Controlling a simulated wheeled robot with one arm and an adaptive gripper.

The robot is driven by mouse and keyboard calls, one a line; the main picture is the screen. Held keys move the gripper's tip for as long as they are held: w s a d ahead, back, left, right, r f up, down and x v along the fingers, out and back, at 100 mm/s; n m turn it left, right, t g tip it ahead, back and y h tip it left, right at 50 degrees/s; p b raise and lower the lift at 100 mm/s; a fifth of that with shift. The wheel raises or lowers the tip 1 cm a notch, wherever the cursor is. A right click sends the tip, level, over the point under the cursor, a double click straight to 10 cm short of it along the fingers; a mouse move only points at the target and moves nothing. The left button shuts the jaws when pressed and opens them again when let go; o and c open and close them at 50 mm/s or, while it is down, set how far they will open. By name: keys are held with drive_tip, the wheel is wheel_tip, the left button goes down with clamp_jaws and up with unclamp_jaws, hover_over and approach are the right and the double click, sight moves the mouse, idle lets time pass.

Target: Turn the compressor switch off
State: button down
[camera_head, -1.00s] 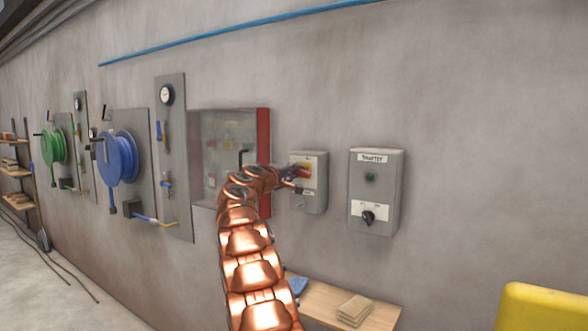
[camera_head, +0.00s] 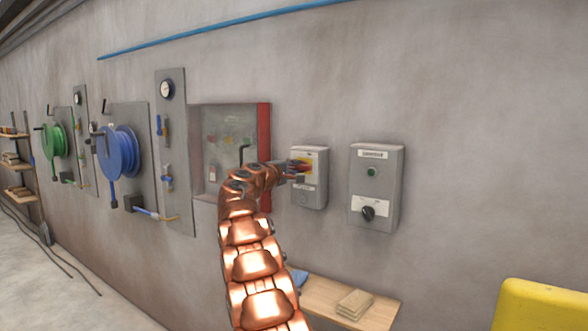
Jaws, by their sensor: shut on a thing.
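A grey switch box (camera_head: 311,198) is on the wall, with a yellow plate (camera_head: 311,171) and a red rotary handle (camera_head: 303,161) on its front. My gripper (camera_head: 299,172) reaches it from the left and is shut on the red handle, covering part of it. The handle's exact angle is hard to tell. To the right is a second grey box (camera_head: 388,187) with a green button (camera_head: 371,171) and a black knob (camera_head: 368,212). Its labels are too small to read surely.
A red-edged clear-fronted cabinet (camera_head: 264,130) is just left of the switch box. A wooden shelf (camera_head: 325,297) with a folded cloth stack (camera_head: 354,304) is below. Hose reels (camera_head: 120,153) hang further left. A yellow object (camera_head: 541,308) stands at lower right.

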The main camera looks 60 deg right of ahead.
drive_tip(key=c, duration=1)
unclamp_jaws()
drive_tip(key=shift+s+d, duration=0.1)
drive_tip(key=shift+d, duration=0.05)
drive_tip(key=shift+c, duration=0.2)
drive_tip(key=shift+a, duration=0.7)
drive_tip(key=a, duration=1)
drive_tip(key=shift+s+a, duration=0.2)
drive_tip(key=shift+a, duration=0.15)
